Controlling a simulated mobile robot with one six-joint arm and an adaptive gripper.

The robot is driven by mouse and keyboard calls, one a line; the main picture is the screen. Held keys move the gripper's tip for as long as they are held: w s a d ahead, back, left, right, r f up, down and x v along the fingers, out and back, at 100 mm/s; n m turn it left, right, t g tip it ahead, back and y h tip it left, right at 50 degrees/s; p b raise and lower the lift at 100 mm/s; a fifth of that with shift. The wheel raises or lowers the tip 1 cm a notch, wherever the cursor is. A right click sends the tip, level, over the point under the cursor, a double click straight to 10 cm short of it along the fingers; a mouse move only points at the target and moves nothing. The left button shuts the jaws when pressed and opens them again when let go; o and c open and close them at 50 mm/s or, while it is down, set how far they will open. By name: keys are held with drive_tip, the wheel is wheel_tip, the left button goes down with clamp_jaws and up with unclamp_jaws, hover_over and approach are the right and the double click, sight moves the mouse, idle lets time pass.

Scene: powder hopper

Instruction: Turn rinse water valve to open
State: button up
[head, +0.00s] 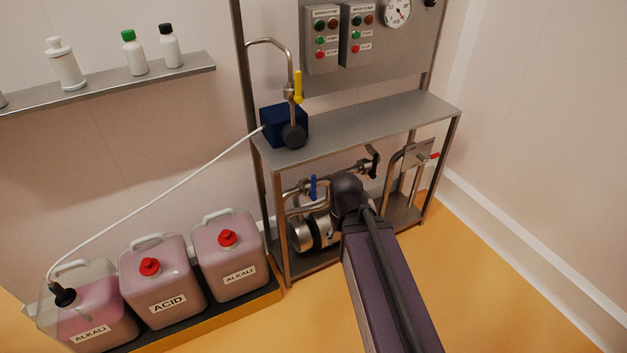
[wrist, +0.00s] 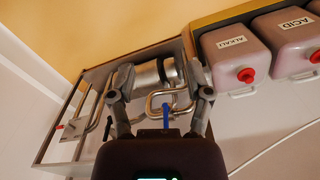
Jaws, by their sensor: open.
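A valve with a blue lever (head: 313,187) sits on the steel pipework under the rack's shelf. No label naming it as the rinse water valve is readable. In the wrist view the blue lever (wrist: 166,115) shows between the two fingers of my gripper (wrist: 165,85). The fingers are spread wide, with a gap on both sides of the lever, and hold nothing. I cannot tell how far the fingertips are from it in depth. In the head view my arm reaches under the shelf and its dark wrist hides the gripper.
A black-handled valve (head: 374,160) and a red-handled one (head: 435,156) are on pipes to the right. A yellow lever (head: 298,86) stands above the shelf (head: 375,122). A steel pump (wrist: 150,74) is close to the fingers. Canisters (head: 163,282) stand left; floor at right is clear.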

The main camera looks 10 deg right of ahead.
drive_tip(key=w+a+f+m+t+y+b, duration=0.3)
drive_tip(key=w+a+f+m+y+b, duration=0.15)
drive_tip(key=w+f+b, duration=0.45)
drive_tip(key=m+t+y+b, duration=0.1)
drive_tip(key=m+t+b, duration=1.3)
drive_tip(key=m+b, duration=1.4)
approach(315, 180)
drive_tip(key=s, duration=0.3)
drive_tip(key=shift+w+d, duration=0.1)
drive_tip(key=shift+d, duration=0.35)
drive_tip(key=shift+r, duration=0.1)
drive_tip(key=x, duration=1.3)
drive_tip(key=shift+w+a, duration=0.2)
drive_tip(key=shift+w, duration=0.15)
